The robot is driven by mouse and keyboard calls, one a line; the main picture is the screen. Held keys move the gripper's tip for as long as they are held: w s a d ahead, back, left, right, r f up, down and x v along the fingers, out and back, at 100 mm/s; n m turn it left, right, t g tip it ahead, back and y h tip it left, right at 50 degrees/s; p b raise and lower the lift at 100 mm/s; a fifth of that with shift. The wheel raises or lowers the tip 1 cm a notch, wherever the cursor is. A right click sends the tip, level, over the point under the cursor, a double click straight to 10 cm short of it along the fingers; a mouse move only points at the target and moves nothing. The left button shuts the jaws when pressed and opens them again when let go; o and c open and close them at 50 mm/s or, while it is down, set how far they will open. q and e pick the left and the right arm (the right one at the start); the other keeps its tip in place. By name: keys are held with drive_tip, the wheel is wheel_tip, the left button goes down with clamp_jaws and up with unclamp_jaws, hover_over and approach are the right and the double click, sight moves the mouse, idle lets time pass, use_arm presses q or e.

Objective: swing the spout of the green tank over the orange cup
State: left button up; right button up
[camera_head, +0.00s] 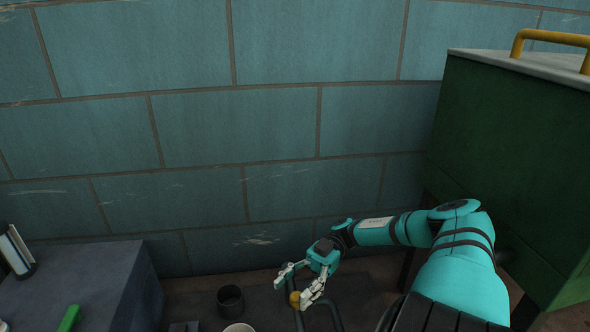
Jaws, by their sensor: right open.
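The green tank (515,150) stands at the right on dark legs, its side partly hidden by my right arm. My right gripper (298,285) is open, low in the middle of the view, with its fingers pointing down and left. A small yellow-orange ball (294,298) shows between or just behind the fingertips; I cannot tell if they touch it. A dark bent bar (333,308) runs beside the gripper down to the bottom edge; I cannot tell whether it is the spout. No orange cup is clearly in view. My left gripper is not in view.
A dark cup (230,299) and a pale-rimmed cup (238,328), cut off below, stand left of my right gripper. A dark grey block (95,275) at the lower left bears a green item (70,318). A blue tiled wall (220,130) closes off the back.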

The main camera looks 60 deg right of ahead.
wheel_tip(320, 180, up, 6)
drive_tip(key=shift+r, duration=0.2)
idle(0.4)
